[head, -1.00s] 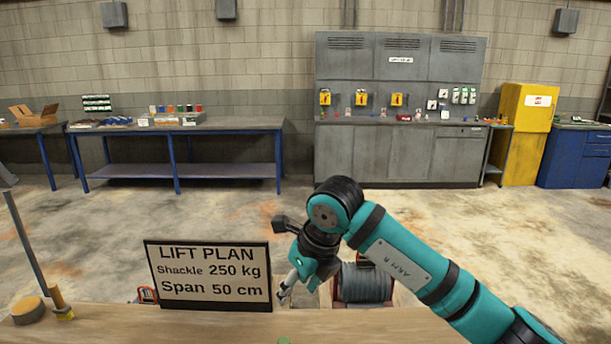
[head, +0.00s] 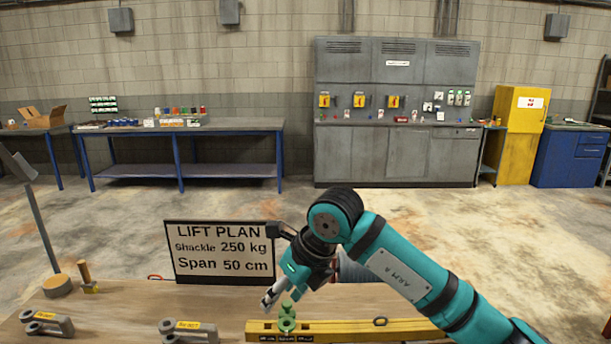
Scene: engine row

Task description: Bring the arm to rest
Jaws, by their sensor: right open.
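My right arm comes in from the lower right. My right gripper (head: 280,294) is open and points down and to the left over the wooden bench (head: 120,300), with nothing seen between its fingers. It hangs just above and left of a green shackle-like piece (head: 287,318) on a yellow beam (head: 350,330). I cannot tell whether they touch. My left gripper is not in view.
A lift plan sign (head: 221,251) stands behind the gripper, close to it. Two grey shackles with yellow tags (head: 48,324) (head: 189,331) lie at the bench front.

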